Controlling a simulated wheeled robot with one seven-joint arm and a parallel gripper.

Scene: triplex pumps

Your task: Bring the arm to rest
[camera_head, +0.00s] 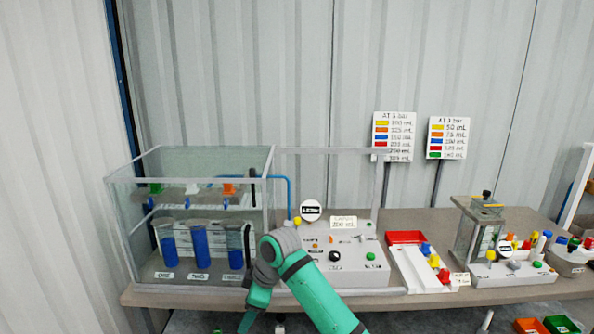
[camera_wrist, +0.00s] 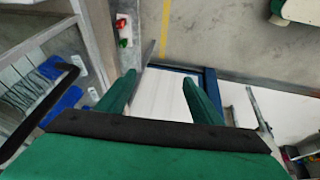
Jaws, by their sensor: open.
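My arm (camera_head: 312,294) is teal with grey joints and rises from the bottom of the head view, bent at the elbow in front of the bench. My gripper (camera_head: 250,318) points downward at the bench's front edge, partly cut off by the lower frame border. In the wrist view my gripper (camera_wrist: 160,85) shows two green fingers spread apart, with nothing between them. A white surface and the floor lie beyond the fingers.
The bench (camera_head: 415,305) carries a glass case (camera_head: 190,165) with blue-filled cylinders, a white control box (camera_head: 330,262), a red tray (camera_head: 405,238) and a second small rig (camera_head: 480,235). Two colour-chart signs (camera_head: 394,135) stand behind. Bins (camera_head: 528,326) sit low at right.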

